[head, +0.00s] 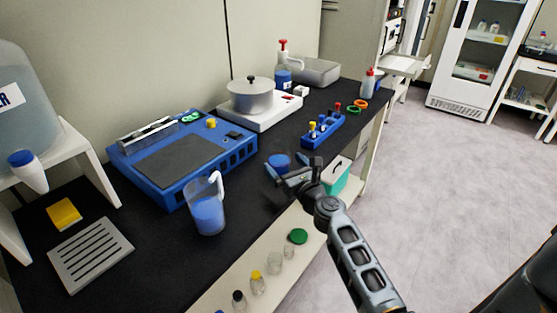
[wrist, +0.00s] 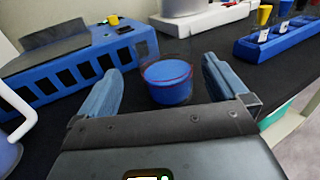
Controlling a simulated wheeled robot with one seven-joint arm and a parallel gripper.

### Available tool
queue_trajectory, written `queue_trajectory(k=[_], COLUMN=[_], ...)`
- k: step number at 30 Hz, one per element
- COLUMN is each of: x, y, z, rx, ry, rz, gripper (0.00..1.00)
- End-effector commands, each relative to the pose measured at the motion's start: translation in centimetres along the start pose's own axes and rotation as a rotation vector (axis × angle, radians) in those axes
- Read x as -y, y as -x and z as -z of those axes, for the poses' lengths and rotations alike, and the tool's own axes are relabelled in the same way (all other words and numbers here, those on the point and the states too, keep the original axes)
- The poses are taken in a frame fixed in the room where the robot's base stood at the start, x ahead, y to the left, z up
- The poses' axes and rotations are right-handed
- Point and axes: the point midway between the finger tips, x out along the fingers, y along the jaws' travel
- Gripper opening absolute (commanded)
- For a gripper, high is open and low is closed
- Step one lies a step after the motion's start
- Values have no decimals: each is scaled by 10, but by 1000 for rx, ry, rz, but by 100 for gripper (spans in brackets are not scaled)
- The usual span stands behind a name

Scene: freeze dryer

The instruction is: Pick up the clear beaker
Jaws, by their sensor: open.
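A clear beaker with blue liquid (wrist: 168,82) stands upright on the black bench top (wrist: 130,152), and a reddish ring shows around the liquid's top edge. It also shows in the head view (head: 278,161), partly hidden by my gripper. My gripper (head: 288,170) is open and low over the bench, at the beaker's near side. In the wrist view the beaker is seen between the two spread fingers of my gripper (wrist: 162,75), a little beyond them.
A clear jug of blue liquid (head: 208,214) stands left of the beaker. A blue device (head: 180,160) and a hotplate with a pot (head: 250,95) are behind.

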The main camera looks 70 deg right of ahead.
Motion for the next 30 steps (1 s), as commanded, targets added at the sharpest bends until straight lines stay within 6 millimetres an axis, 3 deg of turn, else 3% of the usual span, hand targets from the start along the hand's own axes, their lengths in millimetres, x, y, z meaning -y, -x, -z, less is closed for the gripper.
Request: queue_trajectory(k=[7, 12, 21, 30], x=[6, 6, 6, 6], y=[-32, -50, -53, -53], z=[-13, -10, -10, -10], rx=[1, 0, -1, -1], ry=[1, 0, 0, 1], rz=[1, 0, 0, 0], gripper=[100, 100, 99, 70])
